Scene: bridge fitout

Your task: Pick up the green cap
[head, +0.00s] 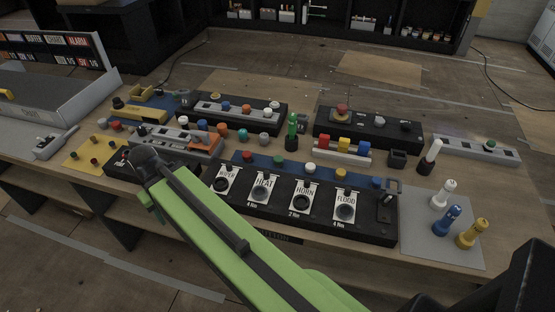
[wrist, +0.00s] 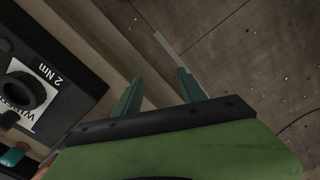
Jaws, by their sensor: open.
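A small green cap (head: 278,160) sits on the blue strip along the back of the black labelled panel (head: 285,215), between a red cap (head: 248,156) and a white one (head: 310,167) in the head view. Other green pieces are a tall upright one (head: 292,130) behind the strip and a button (head: 490,145) at far right. In the wrist view my gripper (wrist: 160,78) has its two green fingers apart, with nothing between them. It points past the bench's front edge toward the floor.
A panel label reading 2 Nm (wrist: 35,95) shows at left in the wrist view, with a teal piece (wrist: 12,157) below it. Switch boxes crowd the bench around the strip. White, blue and yellow pegs stand on a grey mat (head: 415,225) at right.

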